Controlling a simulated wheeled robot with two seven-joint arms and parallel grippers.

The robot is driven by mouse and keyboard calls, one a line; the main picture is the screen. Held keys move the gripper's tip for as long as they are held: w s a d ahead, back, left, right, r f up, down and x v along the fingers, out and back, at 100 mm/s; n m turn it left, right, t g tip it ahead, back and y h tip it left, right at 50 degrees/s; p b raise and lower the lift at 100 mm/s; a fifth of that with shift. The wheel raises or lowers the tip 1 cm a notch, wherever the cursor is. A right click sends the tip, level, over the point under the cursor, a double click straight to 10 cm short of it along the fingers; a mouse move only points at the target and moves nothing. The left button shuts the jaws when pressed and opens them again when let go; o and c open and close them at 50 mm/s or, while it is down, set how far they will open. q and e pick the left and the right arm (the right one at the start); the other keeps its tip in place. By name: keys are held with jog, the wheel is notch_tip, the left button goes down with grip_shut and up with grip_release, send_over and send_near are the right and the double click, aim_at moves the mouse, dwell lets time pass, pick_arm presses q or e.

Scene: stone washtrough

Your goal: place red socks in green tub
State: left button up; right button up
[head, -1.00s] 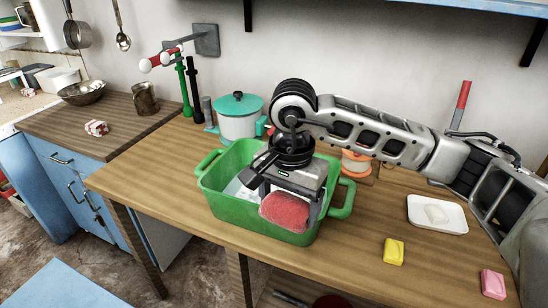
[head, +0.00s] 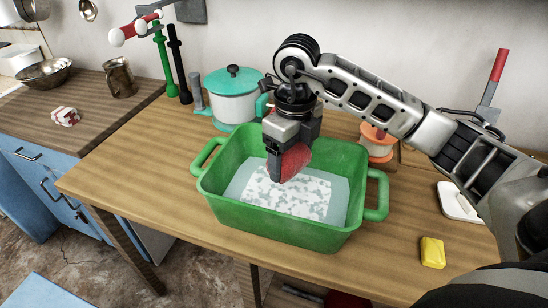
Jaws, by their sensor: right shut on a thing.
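The green tub (head: 283,226) stands on the wooden table, with pale water and a patch of white foam in it. My right gripper (head: 288,165) is over the inside of the tub, toward its back half. It is shut on a red thing (head: 296,160), which looks like the red socks, and holds it above the foam. The gripper partly hides the red thing. My left gripper is not in view.
A teal-lidded pot (head: 234,98) stands close behind the tub. An orange-and-white spool (head: 377,143) is behind its right side. A yellow block (head: 432,252) and a white soap dish (head: 458,203) lie to the right. The table left of the tub is clear.

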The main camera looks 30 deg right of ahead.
send_over(289, 204)
notch_tip(289, 204, down, 6)
jog(key=shift+f, duration=0.15)
notch_tip(289, 204, down, 4)
jog(key=shift+r+p, duration=0.1)
jog(key=shift+p, duration=0.25)
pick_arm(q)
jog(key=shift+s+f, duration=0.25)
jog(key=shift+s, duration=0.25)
pick_arm(e)
jog(key=shift+f, duration=0.25)
jog(key=o, duration=1)
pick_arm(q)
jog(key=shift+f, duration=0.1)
pick_arm(e)
jog(key=shift+r, duration=0.15)
